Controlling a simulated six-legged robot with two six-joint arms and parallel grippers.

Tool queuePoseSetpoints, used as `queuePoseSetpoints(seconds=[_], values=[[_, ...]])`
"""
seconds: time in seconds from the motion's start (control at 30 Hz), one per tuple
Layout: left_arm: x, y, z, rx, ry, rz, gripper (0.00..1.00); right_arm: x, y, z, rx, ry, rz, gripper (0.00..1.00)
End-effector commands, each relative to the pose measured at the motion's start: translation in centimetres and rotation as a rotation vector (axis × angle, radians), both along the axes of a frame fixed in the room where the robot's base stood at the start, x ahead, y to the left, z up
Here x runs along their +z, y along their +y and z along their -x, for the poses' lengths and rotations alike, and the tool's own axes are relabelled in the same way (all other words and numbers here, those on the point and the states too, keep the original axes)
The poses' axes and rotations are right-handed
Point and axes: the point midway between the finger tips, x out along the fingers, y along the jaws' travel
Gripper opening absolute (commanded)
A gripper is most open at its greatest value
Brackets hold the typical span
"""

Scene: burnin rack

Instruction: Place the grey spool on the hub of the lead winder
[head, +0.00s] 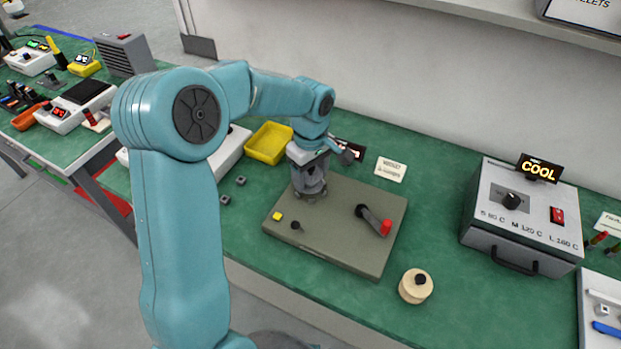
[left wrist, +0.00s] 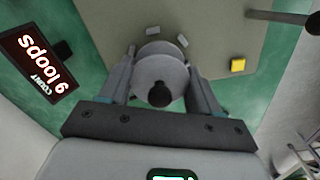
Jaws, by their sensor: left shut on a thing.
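My left gripper (head: 311,188) is shut on the grey spool (left wrist: 150,68), over the back left part of the lead winder's olive-grey base plate (head: 350,240). In the left wrist view, the spool is a pale grey disc with a dark round centre, between the two fingers (left wrist: 160,72). The winder's crank (head: 374,219) has a black arm and a red knob. The hub is not clearly visible; the gripper and spool cover that part of the plate. I cannot tell whether the spool touches the winder. My right gripper is not in view.
A wooden spool (head: 414,291) stands off the plate's front right corner. A yellow bin (head: 268,143) is behind left. A grey heater box (head: 520,218) reading COOL stands right. Green bench is clear between plate and heater.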

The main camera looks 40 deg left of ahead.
Motion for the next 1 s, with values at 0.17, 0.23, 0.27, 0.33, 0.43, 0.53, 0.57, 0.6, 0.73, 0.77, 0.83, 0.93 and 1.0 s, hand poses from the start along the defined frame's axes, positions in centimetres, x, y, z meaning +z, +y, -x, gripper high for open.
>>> queuePoseSetpoints(seconds=[0.17, 0.23, 0.27, 0.33, 0.43, 0.53, 0.57, 0.6, 0.73, 0.77, 0.83, 0.93, 1.0], values=[[-1.8, 0.0, 0.0, 0.002, 0.0, 0.001, 0.33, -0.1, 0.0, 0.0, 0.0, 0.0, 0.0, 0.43], [-1.8, 0.0, 0.0, 0.002, -0.001, 0.0, 0.33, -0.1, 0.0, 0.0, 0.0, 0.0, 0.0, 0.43], [-1.8, 0.0, 0.0, 0.001, -0.001, 0.0, 0.33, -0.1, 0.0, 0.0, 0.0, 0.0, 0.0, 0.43], [-1.7, 0.0, 0.0, 0.001, -0.001, 0.0, 0.33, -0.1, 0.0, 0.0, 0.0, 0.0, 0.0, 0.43], [-1.9, 0.0, 0.0, 0.001, -0.001, 0.0, 0.33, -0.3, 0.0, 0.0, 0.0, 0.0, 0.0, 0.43], [-2.3, 0.0, 0.0, 0.001, 0.0, 0.0, 0.33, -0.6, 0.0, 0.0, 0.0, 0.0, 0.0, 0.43], [-2.4, 0.0, 0.0, 0.001, 0.0, 0.0, 0.33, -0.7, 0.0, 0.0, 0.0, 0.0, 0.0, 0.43], [-2.5, 0.0, 0.0, 0.001, 0.0, 0.0, 0.33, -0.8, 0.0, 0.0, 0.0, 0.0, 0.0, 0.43], [-3.1, -0.1, 0.1, 0.0, 0.002, 0.002, 0.33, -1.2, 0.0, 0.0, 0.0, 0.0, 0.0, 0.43], [-3.2, -0.1, 0.1, 0.0, 0.003, 0.003, 0.33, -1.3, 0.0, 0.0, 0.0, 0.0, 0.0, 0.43], [-3.3, -0.1, 0.1, 0.0, 0.005, 0.004, 0.33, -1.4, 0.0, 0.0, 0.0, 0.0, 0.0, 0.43], [-3.4, -0.2, 0.2, 0.0, 0.008, 0.005, 0.76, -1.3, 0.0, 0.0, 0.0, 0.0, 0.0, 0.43], [-3.5, -0.1, 0.2, 0.001, 0.01, 0.005, 0.88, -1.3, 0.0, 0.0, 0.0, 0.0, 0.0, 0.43]])
